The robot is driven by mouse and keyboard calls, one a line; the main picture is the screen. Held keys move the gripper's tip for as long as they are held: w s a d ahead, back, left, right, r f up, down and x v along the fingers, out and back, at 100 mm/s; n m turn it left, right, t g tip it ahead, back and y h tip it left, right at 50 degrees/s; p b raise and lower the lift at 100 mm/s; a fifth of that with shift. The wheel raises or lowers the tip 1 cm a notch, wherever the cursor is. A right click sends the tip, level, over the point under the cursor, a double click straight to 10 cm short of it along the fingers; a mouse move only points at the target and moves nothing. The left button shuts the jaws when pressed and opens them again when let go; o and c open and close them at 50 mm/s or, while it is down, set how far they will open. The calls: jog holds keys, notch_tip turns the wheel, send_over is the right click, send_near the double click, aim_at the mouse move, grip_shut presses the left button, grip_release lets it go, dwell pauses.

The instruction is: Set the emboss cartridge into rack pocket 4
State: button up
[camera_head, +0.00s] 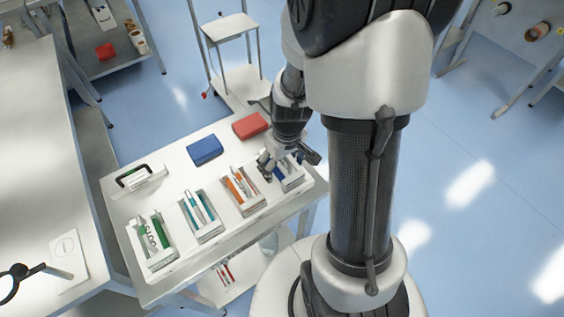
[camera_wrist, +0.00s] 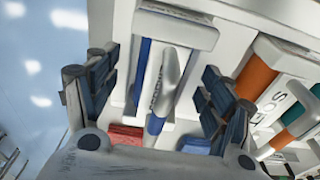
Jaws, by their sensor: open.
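In the wrist view a white and blue cartridge (camera_wrist: 165,90) with a raised grip bar and lettering, probably the emboss cartridge, sits in a white pocket. My gripper (camera_wrist: 157,66) is open, with a finger on each side of it; contact cannot be made out. In the head view my gripper (camera_head: 289,162) is over the rightmost pocket of the row, partly hiding the blue cartridge (camera_head: 292,181). The other pockets hold orange (camera_head: 233,188), teal (camera_head: 205,208) and green (camera_head: 141,230) cartridges. Pocket numbers are not readable.
A blue box (camera_head: 205,150) and a red box (camera_head: 250,124) lie behind the row. A white block with a black handle (camera_head: 134,177) stands at the table's left. The orange cartridge (camera_wrist: 258,72) is close to my right finger in the wrist view. A workbench (camera_head: 35,150) adjoins on the left.

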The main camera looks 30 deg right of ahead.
jog(key=shift+r, duration=0.1)
jog(key=r+p, duration=0.1)
jog(key=r, duration=0.3)
jog(key=s+r+p, duration=0.1)
jog(key=r+p, duration=0.1)
jog(key=r, duration=0.2)
jog(key=r+p, duration=0.1)
jog(key=r, duration=0.2)
jog(key=shift+s+r, duration=0.2)
jog(key=shift+r, duration=0.2)
jog(key=s+a+r+t, duration=0.3)
jog(key=s+a+r, duration=0.7)
jog(key=r, duration=0.5)
jog(key=shift+s+a, duration=0.35)
jog(key=shift+s, duration=0.6)
jog(key=shift+f, duration=0.15)
jog(key=shift+f+b, duration=0.4)
jog(key=shift+f, duration=0.05)
